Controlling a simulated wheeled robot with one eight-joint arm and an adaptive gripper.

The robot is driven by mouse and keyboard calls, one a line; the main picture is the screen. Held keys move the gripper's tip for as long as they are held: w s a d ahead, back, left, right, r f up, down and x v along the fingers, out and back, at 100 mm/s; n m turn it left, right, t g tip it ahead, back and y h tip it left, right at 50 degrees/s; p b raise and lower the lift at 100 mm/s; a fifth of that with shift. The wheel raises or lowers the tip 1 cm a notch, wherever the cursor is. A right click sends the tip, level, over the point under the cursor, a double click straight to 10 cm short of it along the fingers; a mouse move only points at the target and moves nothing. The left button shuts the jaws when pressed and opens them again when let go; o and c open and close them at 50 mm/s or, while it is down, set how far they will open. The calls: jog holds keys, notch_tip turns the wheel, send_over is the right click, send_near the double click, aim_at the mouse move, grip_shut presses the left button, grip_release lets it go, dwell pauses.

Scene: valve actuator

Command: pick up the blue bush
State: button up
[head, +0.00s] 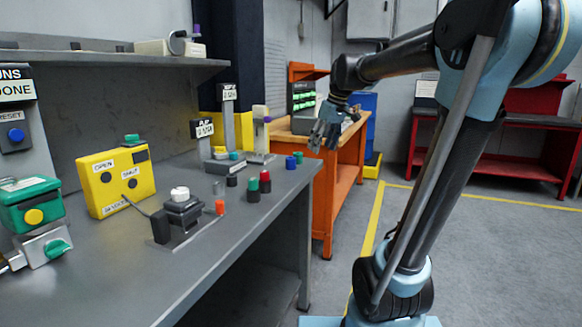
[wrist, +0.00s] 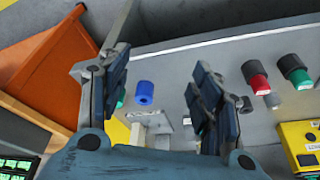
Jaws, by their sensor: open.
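The blue bush (wrist: 145,92) shows in the wrist view as a short blue cylinder with a dark hole in its end. It lies in the gap between the fingers of my gripper (wrist: 158,66), seen beyond them; neither finger visibly touches it. My gripper (head: 325,133) is open and empty, above and to the right of the blue piece, past the bench edge in the picture.
Red-topped (head: 265,181) and green-topped (head: 253,189) dark cylinders stand close to the blue piece. Label stands (head: 203,140) rise behind. A yellow box (head: 116,180) and a black-based fixture (head: 183,210) occupy the bench further left. An orange workbench (head: 345,170) stands beyond.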

jog(key=w+a+r+n, duration=0.3)
jog(key=w+a+r, duration=0.35)
jog(key=w, duration=0.35)
send_near(290, 158)
jog(key=shift+y, duration=0.4)
jog(key=x, duration=0.5)
jog(key=shift+s+d+f, duration=0.15)
jog(key=shift+d+f, duration=0.05)
jog(key=shift+d, duration=0.05)
jog(key=shift+x, duration=2.6)
jog(key=shift+d, duration=0.15)
jog(key=shift+c, duration=0.4)
jog(key=c, duration=1.1)
